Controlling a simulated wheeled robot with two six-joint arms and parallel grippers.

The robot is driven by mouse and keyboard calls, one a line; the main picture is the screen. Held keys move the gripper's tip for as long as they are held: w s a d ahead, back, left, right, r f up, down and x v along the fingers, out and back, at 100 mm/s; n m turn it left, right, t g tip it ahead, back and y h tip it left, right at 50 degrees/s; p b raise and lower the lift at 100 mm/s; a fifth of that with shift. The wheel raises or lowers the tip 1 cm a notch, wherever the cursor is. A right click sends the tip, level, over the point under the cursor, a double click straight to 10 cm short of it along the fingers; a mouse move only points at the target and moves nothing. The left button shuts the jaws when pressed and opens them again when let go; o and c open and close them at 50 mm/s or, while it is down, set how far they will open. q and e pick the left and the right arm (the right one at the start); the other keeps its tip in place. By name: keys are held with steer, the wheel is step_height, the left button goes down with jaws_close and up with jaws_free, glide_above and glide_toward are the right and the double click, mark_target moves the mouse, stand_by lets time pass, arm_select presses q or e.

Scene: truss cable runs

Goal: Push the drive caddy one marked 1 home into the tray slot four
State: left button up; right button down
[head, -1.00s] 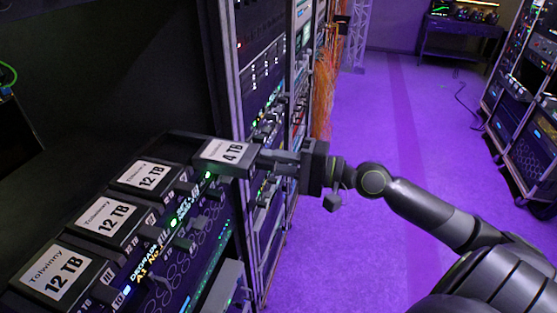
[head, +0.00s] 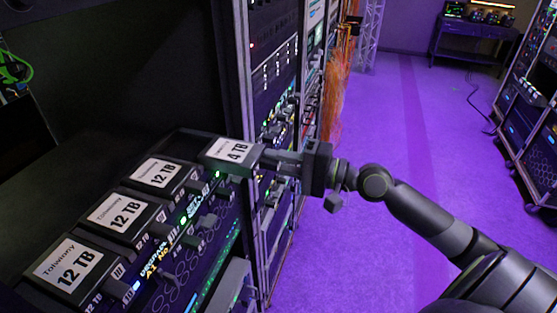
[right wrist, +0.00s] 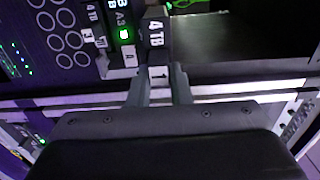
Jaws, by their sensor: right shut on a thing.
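The drive caddy (head: 232,153), with a white 4 TB label on top, is at the far end of the row on the drive tray (head: 176,133). It sticks out farther to the front than its neighbours. In the right wrist view its front tag (right wrist: 158,75) reads 1, beside a slot tag (right wrist: 130,58) marked 4 and a lit green light. My right gripper (head: 278,160) is shut on the caddy's front end; its fingers also show in the right wrist view (right wrist: 159,95). How deep the caddy sits in the slot is hidden. My left gripper is out of view.
Several 12 TB drives (head: 113,212) fill the nearer slots of the tray. A rack upright (head: 238,80) and equipment racks stand just beyond the caddy. Orange cables (head: 335,90) hang farther back. The purple floor (head: 415,150) to the right is open.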

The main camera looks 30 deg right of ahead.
mark_target(231, 152)
steer(key=shift+w+a, duration=0.1)
steer(key=shift+p+x, duration=0.4)
steer(key=shift+x, duration=1)
steer(key=shift+w+a, duration=0.3)
steer(key=shift+w, duration=0.05)
steer(key=shift+p+x, duration=0.4)
steer(key=shift+x, duration=2.15)
steer(key=shift+w+a, duration=0.1)
steer(key=shift+w, duration=0.05)
steer(key=shift+w+a, duration=0.35)
steer(key=shift+w, duration=0.05)
steer(key=c, duration=1.3)
jaws_free()
steer(key=shift+o, duration=0.2)
